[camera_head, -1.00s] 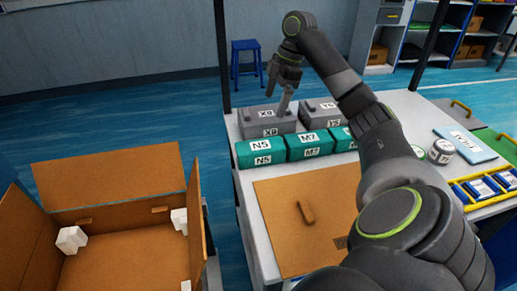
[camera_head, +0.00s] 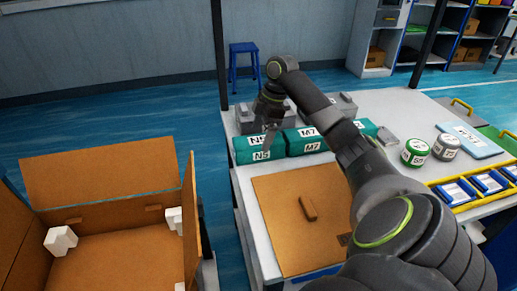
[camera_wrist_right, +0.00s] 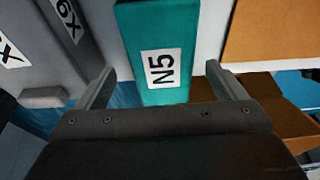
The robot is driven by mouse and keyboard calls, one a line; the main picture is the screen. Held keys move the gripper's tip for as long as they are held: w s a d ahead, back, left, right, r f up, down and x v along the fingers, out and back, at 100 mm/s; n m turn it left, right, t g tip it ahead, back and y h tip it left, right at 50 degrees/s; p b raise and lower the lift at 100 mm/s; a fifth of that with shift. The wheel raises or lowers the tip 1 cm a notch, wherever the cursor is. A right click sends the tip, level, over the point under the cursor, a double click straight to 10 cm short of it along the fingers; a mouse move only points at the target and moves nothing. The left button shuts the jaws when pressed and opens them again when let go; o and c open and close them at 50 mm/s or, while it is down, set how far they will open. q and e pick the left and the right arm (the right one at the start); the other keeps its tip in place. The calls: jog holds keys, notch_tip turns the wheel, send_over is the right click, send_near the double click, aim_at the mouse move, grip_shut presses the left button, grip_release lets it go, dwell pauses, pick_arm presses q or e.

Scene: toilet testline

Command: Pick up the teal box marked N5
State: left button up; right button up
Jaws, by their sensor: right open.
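The teal box marked N5 (camera_head: 243,155) lies at the left end of a row of teal boxes on the white table. My right gripper (camera_head: 268,146) is low over this box in the head view, its fingers pointing down and partly covering it. In the right wrist view, the open gripper (camera_wrist_right: 160,82) has one finger on each side of the N5 box (camera_wrist_right: 152,30), whose label faces the camera. A gap shows beside each finger, and nothing is held. My left gripper is in neither view.
Teal M7 boxes (camera_head: 306,146) adjoin N5 on the right. Grey boxes (camera_head: 245,117) stand just behind. A brown board (camera_head: 290,235) lies in front, and an open cardboard carton (camera_head: 100,175) is on the left. Jars (camera_head: 415,152) stand on the right.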

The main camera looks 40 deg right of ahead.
aim_at(259, 140)
jog(key=x, duration=0.5)
jog(key=shift+a+f, duration=0.15)
jog(key=shift+f, duration=0.2)
jog(key=shift+r, duration=0.1)
jog(key=c, duration=1.3)
jog(key=shift+o, duration=0.2)
